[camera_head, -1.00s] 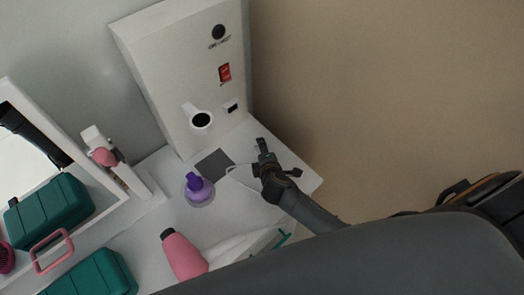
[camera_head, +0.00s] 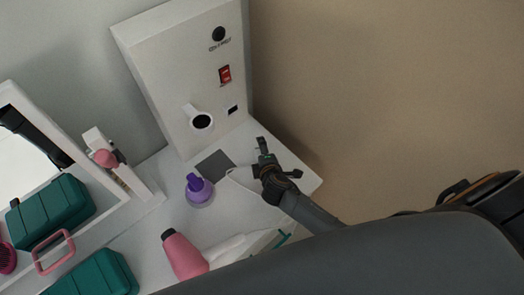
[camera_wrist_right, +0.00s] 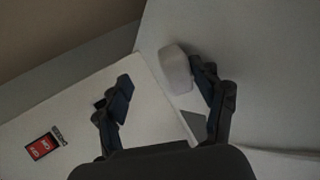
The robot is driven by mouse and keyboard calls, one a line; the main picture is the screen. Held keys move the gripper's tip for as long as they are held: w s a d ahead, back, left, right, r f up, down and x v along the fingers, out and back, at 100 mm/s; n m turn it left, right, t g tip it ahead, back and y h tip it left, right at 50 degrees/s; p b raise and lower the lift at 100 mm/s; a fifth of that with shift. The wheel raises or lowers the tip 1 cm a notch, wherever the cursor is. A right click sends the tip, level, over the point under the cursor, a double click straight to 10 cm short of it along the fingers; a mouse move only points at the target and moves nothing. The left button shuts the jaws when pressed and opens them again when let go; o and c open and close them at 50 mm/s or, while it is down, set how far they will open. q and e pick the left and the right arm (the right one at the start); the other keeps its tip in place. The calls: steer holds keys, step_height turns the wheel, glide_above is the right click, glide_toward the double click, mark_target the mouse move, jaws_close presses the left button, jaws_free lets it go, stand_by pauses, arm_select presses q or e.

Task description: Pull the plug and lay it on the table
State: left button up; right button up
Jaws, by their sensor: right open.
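The white plug (camera_wrist_right: 176,68) shows in the right wrist view between the spread fingers of my right gripper (camera_wrist_right: 160,76), close beside the right-hand finger. I cannot tell whether it touches that finger. In the head view my open right gripper (camera_head: 264,160) is over the right part of the white table (camera_head: 300,180), in front of the upright panel (camera_head: 185,65). A small dark socket (camera_head: 233,110) shows low on the panel. My left gripper is out of view.
A grey square (camera_head: 215,165), a purple bottle (camera_head: 198,190) and a pink bottle (camera_head: 184,255) are on the table. Green cases (camera_head: 50,210) stand at left.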

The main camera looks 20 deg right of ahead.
steer(key=s+r+p, duration=0.3)
steer(key=r+p, duration=0.3)
steer(key=shift+a+r, duration=0.3)
stand_by(0.4)
